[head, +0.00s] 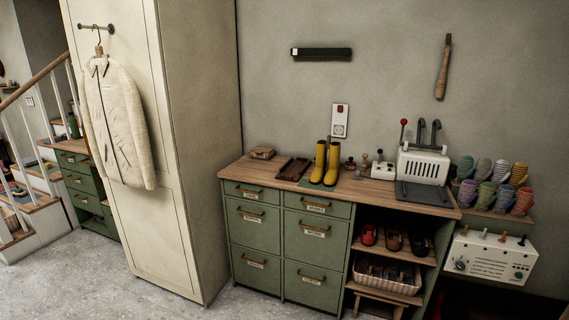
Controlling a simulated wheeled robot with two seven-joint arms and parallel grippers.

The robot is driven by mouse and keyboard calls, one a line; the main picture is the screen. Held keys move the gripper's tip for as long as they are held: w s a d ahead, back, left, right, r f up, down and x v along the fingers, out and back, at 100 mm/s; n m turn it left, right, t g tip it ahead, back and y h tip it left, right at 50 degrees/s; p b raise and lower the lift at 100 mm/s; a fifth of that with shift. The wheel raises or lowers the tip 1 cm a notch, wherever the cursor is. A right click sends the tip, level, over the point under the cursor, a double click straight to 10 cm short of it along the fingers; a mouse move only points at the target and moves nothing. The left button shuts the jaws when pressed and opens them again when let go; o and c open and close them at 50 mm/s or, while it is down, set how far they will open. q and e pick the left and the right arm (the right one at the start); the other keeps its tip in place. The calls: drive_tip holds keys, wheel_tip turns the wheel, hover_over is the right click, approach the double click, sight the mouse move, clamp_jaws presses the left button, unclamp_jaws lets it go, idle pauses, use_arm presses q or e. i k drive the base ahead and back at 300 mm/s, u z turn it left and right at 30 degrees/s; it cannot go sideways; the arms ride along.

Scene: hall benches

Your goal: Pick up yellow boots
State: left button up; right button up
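The yellow boots (325,164) stand upright side by side on the wooden top of the green drawer cabinet (339,188), near its middle. They look like a pair of tall boots with the toes toward the front. A thin dark green mat seems to lie under or beside them. Neither of my grippers shows in the head view, and nothing is touching the boots from my side.
Left of the boots are a brown tray (293,169) and a small box (262,153). Right of them stand small items and a white rack-like device (423,166). A tall cream cupboard (190,150) rises at the left. Grey floor (95,270) is open at lower left.

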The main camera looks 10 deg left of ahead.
sight(318, 177)
drive_tip(key=u, duration=0.2)
drive_tip(key=i, duration=0.85)
drive_tip(key=z, duration=0.65)
drive_tip(key=i, duration=0.75)
drive_tip(key=z, duration=0.65)
